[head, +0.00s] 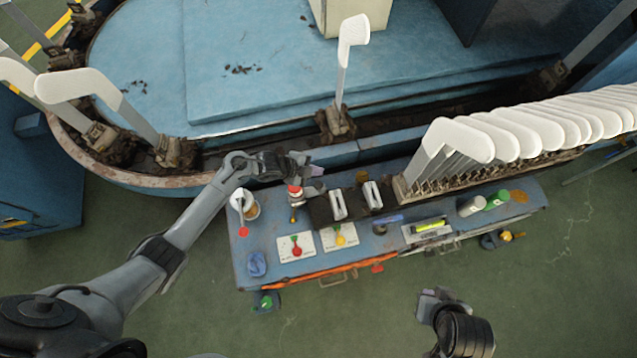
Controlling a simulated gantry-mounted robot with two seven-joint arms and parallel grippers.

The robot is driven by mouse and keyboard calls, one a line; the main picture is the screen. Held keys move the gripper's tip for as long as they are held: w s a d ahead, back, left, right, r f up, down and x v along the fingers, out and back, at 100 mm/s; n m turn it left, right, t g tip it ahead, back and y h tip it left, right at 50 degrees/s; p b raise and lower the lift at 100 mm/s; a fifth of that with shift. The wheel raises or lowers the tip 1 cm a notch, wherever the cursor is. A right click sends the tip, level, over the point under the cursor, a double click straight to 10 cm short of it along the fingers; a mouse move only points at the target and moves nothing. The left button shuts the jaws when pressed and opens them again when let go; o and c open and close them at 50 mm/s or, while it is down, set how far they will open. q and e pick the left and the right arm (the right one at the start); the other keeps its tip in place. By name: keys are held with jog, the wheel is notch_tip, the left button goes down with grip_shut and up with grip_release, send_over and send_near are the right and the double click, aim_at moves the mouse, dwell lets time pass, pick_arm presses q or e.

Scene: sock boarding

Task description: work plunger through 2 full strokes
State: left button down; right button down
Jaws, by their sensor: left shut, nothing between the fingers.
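A small upright fitting with a red top (294,189) stands on the blue bench, close to the left end of the black block. It may be the plunger, but it is too small to be sure. My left gripper (307,165) is just behind and above it, shut and empty. I cannot tell whether its fingertips touch the red top. A brass-coloured part (293,215) shows just in front of the fitting. My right gripper (436,300) is low in the picture, off the front of the bench; its fingers are not clear.
The blue bench (340,262) carries a white cup (244,205), two cards with red and yellow items, and green and grey cylinders. A row of white sock forms (460,140) stands behind at right. A lone form (352,40) rises from the blue machine behind.

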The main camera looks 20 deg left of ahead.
pick_arm(q)
jog(key=b, duration=0.7)
send_over(316, 186)
jog(key=shift+f, duration=3.6)
jog(key=shift+f+b, duration=0.55)
jog(key=shift+f, duration=0.2)
jog(key=shift+f, duration=0.15)
jog(key=shift+f, duration=0.3)
